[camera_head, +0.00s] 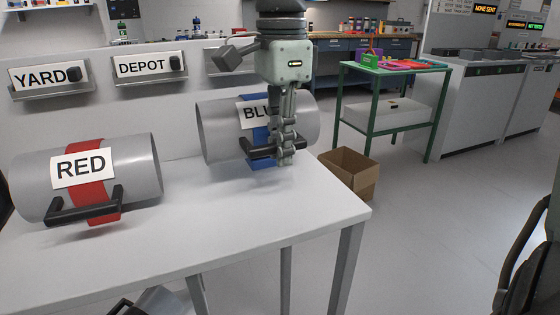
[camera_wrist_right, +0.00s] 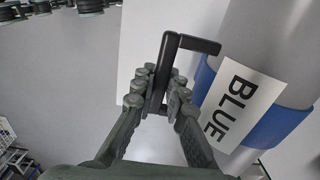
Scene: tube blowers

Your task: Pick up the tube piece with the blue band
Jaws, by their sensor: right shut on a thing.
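The tube piece with the blue band (camera_head: 217,128) is a grey cylinder labelled BLUE with a black handle (camera_head: 257,149) on its front. It is at the right end of the white table (camera_head: 262,212); I cannot tell whether it touches the tabletop. My right gripper (camera_head: 285,152) comes down in front of it and is shut on the handle. In the right wrist view the fingertips (camera_wrist_right: 160,88) close around the black handle (camera_wrist_right: 198,45), beside the blue band (camera_wrist_right: 278,125). The gripper hides part of the label and band. My left gripper is not in view.
A second grey tube with a red band (camera_head: 132,168), labelled RED, lies on the left of the table. Holders labelled YARD (camera_head: 40,78) and DEPOT (camera_head: 140,67) are behind. A cardboard box (camera_head: 349,172) stands on the floor to the right, before a green-framed stand (camera_head: 390,100).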

